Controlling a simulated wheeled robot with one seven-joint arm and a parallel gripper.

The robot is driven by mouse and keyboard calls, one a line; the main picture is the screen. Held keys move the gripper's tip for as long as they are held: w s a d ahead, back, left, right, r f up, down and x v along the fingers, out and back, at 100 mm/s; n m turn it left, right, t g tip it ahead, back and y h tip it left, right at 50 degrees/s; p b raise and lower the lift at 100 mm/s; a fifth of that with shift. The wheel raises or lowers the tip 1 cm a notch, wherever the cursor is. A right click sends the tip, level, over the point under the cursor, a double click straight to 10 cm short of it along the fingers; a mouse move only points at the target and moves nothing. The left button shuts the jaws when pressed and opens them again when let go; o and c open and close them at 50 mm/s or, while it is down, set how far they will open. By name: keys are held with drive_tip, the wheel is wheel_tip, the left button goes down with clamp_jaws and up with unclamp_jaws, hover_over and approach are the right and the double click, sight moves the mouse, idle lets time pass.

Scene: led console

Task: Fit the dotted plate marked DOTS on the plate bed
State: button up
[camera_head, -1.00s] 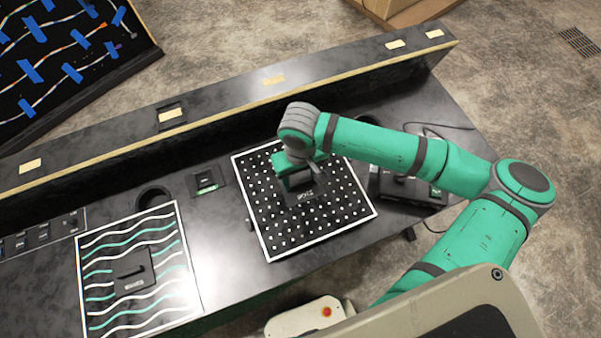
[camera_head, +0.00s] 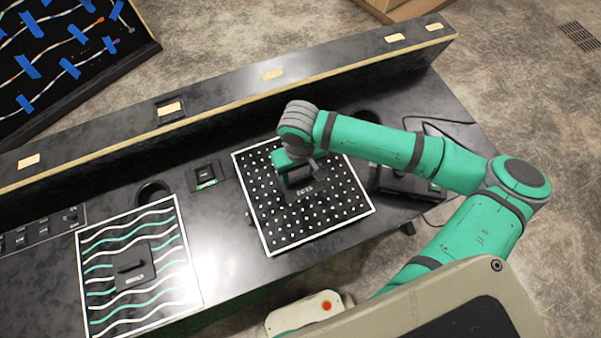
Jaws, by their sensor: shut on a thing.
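The dotted plate (camera_head: 335,212), black with white dots and a white border, lies or hangs flat over the right part of the console top. Its label reads DOTS. My gripper (camera_head: 299,181) is at the plate's middle, shut on its raised handle, and the arm covers part of the plate's upper right. I cannot tell whether the plate touches the surface below it. The plate bed is not clearly visible; whatever lies under the plate is hidden.
A plate with wavy lines (camera_head: 99,265) lies at the left of the console. A small switch (camera_head: 205,175) and a round hole (camera_head: 152,192) sit between the plates. A black device (camera_head: 410,185) with a cable is at the right. A raised ledge (camera_head: 230,104) runs along the back.

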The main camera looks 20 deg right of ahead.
drive_tip(key=shift+w, duration=0.15)
idle(0.5)
drive_tip(key=shift+s+d, duration=0.2)
idle(0.3)
drive_tip(key=shift+w+a+f, duration=0.15)
drive_tip(key=shift+f, duration=0.25)
idle(0.8)
drive_tip(key=shift+f, duration=0.15)
drive_tip(key=shift+f, duration=0.55)
idle(0.8)
drive_tip(key=o, duration=1.7)
drive_tip(key=shift+s, duration=0.2)
